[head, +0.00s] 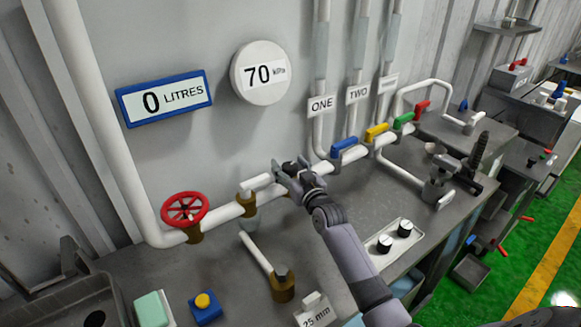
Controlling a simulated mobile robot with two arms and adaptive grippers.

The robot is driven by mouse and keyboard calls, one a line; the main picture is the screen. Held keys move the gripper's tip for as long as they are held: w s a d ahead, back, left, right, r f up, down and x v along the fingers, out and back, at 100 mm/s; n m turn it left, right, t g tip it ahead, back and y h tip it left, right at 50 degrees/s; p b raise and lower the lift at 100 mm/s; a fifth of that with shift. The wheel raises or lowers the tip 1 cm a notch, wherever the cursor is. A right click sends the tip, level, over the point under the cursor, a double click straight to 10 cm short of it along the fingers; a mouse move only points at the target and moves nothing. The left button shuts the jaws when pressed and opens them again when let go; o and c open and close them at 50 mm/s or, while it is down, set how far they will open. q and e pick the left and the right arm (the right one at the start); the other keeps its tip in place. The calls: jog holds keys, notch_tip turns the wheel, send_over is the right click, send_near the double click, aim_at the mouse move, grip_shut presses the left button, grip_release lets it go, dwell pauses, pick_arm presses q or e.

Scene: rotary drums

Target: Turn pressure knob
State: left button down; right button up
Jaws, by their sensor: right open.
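Two black-and-white knobs (385,243) sit on a pale plate on the bench, right of my arm; no label shows which one sets pressure. A red handwheel (185,209) is on the white pipe at left. A round white gauge (261,72) on the wall reads 70 kPa. My right gripper (283,172) is open above the pipe, beside the white handle (257,182) of a brass valve (247,202). I cannot tell whether it touches the handle. The gripper hides part of the pipe behind it. My left gripper is not in view.
A blue-framed display (164,98) reads 0 LITRES. Blue (344,148), yellow, green and red levers line the pipe at right. A brass fitting with a white handle (256,252), a blue box with a yellow button (204,307) and a 25 mm sign (315,311) stand in front.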

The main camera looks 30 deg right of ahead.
jog(key=s, duration=1.2)
jog(key=shift+a, duration=0.25)
jog(key=shift+r, duration=0.1)
